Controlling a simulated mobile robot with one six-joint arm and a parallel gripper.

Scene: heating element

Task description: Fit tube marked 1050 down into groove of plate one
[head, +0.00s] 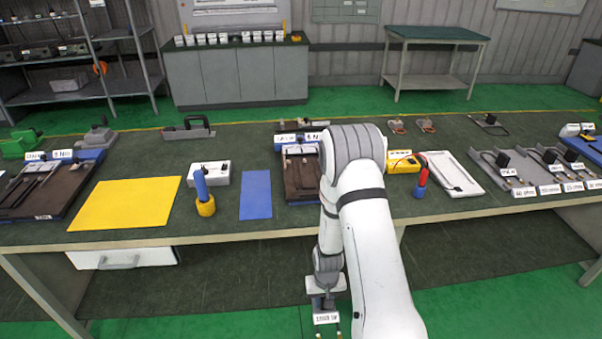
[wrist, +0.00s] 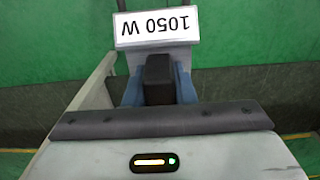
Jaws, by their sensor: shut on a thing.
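My gripper (head: 323,300) hangs low in front of the table's front edge, over the floor. In the wrist view my gripper (wrist: 159,88) is shut on the black block of the tube marked 1050 (wrist: 159,72). Its white label reads "1050 W" upside down. In the head view the tube's label (head: 326,318) shows below the gripper, with two small tips at the picture's bottom edge. The rest of the tube is hidden or out of view. Plates with small labels stand on the table, but I cannot tell which is plate one.
The long dark table (head: 230,222) is crowded. It holds a yellow sheet (head: 125,203), a blue sheet (head: 255,195), a dark tray (head: 300,178) partly behind my arm, and a white tray (head: 450,173). Several black-headed elements (head: 549,157) stand at right. A drawer (head: 122,258) hangs underneath at left.

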